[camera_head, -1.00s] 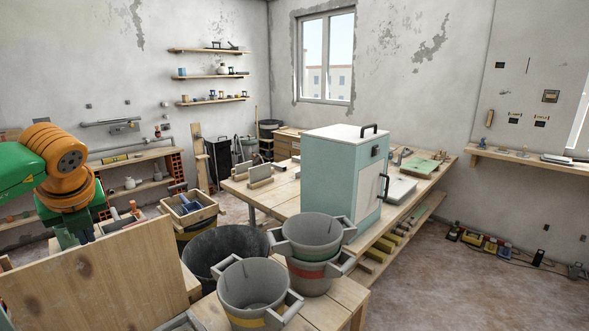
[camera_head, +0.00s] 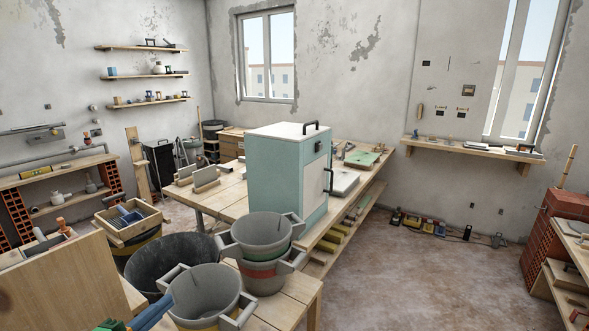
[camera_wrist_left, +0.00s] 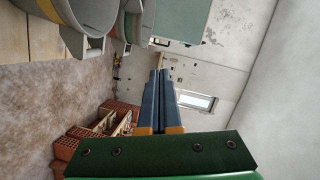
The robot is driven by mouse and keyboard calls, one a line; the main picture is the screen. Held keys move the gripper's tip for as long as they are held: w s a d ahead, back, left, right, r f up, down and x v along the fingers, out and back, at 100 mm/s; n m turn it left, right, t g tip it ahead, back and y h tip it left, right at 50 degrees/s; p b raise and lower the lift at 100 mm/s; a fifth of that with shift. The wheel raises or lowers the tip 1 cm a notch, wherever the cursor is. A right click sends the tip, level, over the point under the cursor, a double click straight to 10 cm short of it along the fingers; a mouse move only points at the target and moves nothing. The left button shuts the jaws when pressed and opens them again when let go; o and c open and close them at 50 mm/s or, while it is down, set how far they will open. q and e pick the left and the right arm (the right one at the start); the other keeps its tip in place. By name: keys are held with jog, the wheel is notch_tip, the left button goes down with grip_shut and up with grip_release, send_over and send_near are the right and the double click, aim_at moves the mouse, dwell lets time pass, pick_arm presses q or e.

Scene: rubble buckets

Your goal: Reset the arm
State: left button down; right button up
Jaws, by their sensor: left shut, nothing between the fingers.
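My left gripper (camera_head: 152,312) shows at the bottom left of the head view, with only its blue fingers and a bit of green body in sight. It is beside the front grey bucket (camera_head: 203,297), and I cannot tell whether it touches it. In the left wrist view the two dark blue fingers (camera_wrist_left: 159,88) lie together, shut with nothing between them. My right gripper is not in view.
Two stacked grey buckets (camera_head: 262,238) stand on the wooden table behind the front bucket. A dark tub (camera_head: 170,265) is to their left. A wooden panel (camera_head: 70,285) stands at the lower left. A teal cabinet (camera_head: 275,175) stands beyond.

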pick_arm(q)
jog(key=s+f+n+g+y, duration=0.5)
jog(key=s+f+n+y, duration=0.2)
jog(key=s+f+n, duration=0.55)
jog(key=s+d+f+n+g+h, duration=0.35)
jog(key=s+d+f+g, duration=0.4)
jog(key=s+d, duration=0.4)
notch_tip(320, 180, down, 18)
jog(key=d+g+b, duration=0.1)
jog(key=b, duration=0.2)
jog(key=s+a+f+m+g+b, duration=0.1)
jog(key=s+a+f, duration=0.1)
jog(key=s+f, duration=1)
jog(key=shift+s+f, duration=0.15)
jog(key=shift+s, duration=0.4)
